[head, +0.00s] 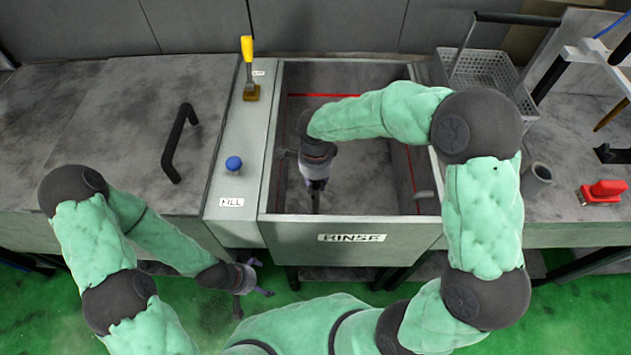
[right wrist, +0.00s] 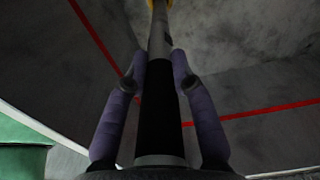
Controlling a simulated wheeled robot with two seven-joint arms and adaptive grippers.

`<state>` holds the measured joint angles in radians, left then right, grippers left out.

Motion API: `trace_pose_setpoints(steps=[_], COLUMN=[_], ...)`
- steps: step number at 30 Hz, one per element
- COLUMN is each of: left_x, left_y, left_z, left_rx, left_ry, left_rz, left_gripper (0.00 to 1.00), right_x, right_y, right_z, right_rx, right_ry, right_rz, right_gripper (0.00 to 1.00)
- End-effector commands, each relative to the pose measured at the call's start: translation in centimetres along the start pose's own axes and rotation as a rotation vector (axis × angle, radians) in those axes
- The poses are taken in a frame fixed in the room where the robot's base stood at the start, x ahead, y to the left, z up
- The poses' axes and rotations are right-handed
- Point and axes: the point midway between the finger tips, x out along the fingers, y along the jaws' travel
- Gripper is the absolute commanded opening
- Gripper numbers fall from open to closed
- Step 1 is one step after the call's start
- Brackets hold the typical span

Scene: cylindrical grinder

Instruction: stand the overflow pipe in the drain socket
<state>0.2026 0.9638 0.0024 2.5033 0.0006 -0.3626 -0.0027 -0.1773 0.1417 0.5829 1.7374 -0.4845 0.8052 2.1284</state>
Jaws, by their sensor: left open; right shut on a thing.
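The overflow pipe, a grey tube with a black band and a yellow far end, runs up the middle of the right wrist view (right wrist: 160,125). My right gripper (right wrist: 159,68) is shut on it, with one purple-grey finger on each side. In the head view my right gripper (head: 316,184) points down inside the rinse basin (head: 350,228), towards its left side. Only a short dark part of the pipe (head: 315,204) shows below it. The drain socket cannot be made out in either view. My left gripper (head: 251,279) is open and empty in front of the basin, above the green floor.
A red line runs around the basin's inner walls. To the left are a yellow-handled lever (head: 248,65), a blue knob (head: 233,163) and a lid with a black handle (head: 179,143). To the right are a wire basket (head: 487,75), a grey cup (head: 537,176) and a red-topped part (head: 602,191).

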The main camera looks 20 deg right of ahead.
Motion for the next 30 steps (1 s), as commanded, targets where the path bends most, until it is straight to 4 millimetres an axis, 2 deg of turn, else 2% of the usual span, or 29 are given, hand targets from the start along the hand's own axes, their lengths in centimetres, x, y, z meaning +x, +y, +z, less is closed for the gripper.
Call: trace_pose_setpoints(steps=[19,20,22,29,30], left_x=[0.70,0.66,0.64,0.63,0.63], left_y=[-0.25,-0.23,-0.23,-0.23,-0.23], left_z=[-0.03,-0.03,-0.02,-0.02,-0.02], left_rx=[0.000,0.000,0.000,0.000,0.000], left_ry=[0.000,0.000,0.000,0.000,0.000], left_rz=[0.000,0.000,0.000,0.000,0.000], left_gripper=[1.00,1.00,1.00,1.00,1.00], right_x=[0.83,0.78,0.76,0.79,0.84], right_y=[-0.05,-0.05,-0.05,-0.02,0.03], right_z=[-0.01,-0.01,-0.01,0.00,0.00], right_rx=[0.000,0.000,0.000,0.000,0.000], right_ry=[0.000,0.000,0.000,0.000,0.000], right_rz=[-0.002,-0.002,-0.001,-0.001,0.001], right_gripper=[0.00,0.34,0.53,0.53,0.59])
